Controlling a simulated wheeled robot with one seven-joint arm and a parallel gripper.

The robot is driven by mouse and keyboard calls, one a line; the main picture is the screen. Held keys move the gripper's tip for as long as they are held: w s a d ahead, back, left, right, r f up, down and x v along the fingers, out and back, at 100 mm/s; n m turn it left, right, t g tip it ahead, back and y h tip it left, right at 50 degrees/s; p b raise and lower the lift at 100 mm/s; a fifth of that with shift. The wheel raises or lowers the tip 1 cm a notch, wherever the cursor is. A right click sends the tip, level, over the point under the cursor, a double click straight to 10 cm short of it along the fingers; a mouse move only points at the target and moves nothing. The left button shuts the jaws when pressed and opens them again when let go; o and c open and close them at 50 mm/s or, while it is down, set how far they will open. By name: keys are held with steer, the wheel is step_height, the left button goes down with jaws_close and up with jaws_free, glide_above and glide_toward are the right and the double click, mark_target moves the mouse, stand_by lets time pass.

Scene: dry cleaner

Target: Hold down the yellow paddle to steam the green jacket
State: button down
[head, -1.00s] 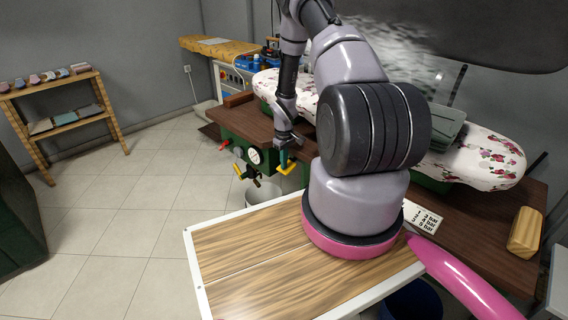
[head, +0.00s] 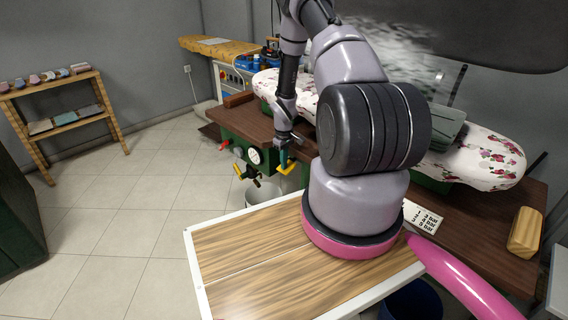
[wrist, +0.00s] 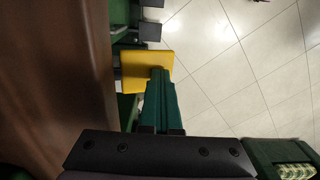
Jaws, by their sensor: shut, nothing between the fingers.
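The yellow paddle (head: 287,169) sticks out from the front edge of the brown press table. It also shows in the wrist view as a flat yellow plate (wrist: 133,72). My gripper (head: 284,154) is shut and empty, with its green fingers pointing down at the paddle. In the wrist view, the fingertips (wrist: 160,72) overlap the paddle and look to be touching it. The green jacket (head: 449,128) lies on the flowered pressing board, partly hidden behind my arm. White steam (head: 388,38) hangs above the board.
The flowered board (head: 485,160) stands on the brown table (head: 475,225), with a wooden block (head: 525,232) at the right. A gauge (head: 254,155) and other valves sit left of the paddle. A white bucket (head: 262,192) stands below. The tiled floor at left is clear.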

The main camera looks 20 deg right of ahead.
steer(key=shift+r, duration=0.8)
steer(key=shift+r, duration=0.2)
step_height(320, 180, up, 14)
steer(key=shift+s+a+f, duration=0.2)
steer(key=shift+a, duration=0.25)
